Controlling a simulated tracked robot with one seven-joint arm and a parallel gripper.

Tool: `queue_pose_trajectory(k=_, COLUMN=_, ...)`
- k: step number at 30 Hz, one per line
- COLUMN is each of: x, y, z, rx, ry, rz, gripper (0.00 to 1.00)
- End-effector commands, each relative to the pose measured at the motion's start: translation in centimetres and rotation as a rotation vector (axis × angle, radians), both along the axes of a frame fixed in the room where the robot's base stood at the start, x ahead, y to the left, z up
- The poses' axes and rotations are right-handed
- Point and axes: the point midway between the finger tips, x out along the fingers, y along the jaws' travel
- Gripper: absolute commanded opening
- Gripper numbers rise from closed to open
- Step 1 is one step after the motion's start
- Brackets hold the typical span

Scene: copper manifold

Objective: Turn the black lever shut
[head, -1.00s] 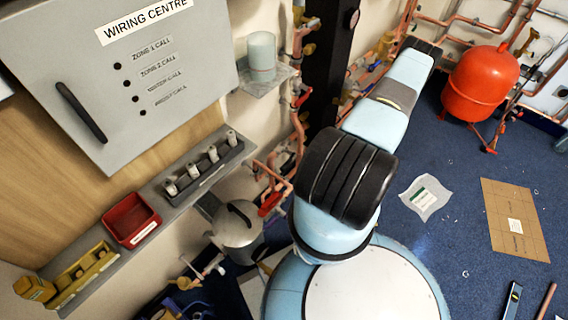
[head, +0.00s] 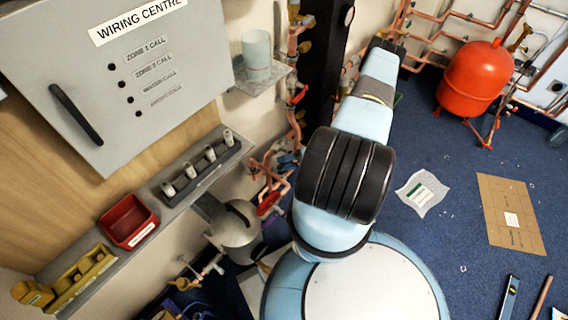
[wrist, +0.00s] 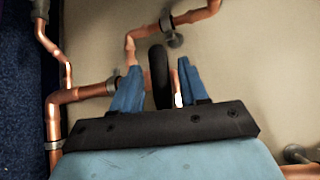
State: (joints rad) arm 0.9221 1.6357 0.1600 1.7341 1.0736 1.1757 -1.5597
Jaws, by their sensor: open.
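The black lever (wrist: 158,76) shows in the wrist view as a dark upright bar in front of the pale wall, by the copper pipes. My gripper (wrist: 157,72) has its two blue fingers apart, one on each side of the lever. The lever's lower end is hidden behind the dark gripper body.
Copper pipe (wrist: 86,93) runs left of the fingers, and another pipe (wrist: 195,16) bends above them. In the head view, a red tank (head: 475,78) stands at the back right. A wiring centre cabinet (head: 160,60) is at the left.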

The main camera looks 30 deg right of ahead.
Motion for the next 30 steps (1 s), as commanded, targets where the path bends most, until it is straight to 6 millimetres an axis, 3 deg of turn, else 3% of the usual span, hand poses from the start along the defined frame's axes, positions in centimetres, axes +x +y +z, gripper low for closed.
queue_pose_trajectory(k=13, x=0.35, y=0.9, z=-0.14, rx=-0.001, ry=0.0, rz=-0.001, gripper=0.44)
queue_pose_trajectory(k=27, x=0.34, y=0.85, z=-0.16, rx=-0.001, ry=0.0, rz=-0.001, gripper=0.0)
queue_pose_trajectory(k=30, x=0.33, y=0.83, z=-0.18, rx=-0.002, ry=0.002, rz=-0.001, gripper=0.0)
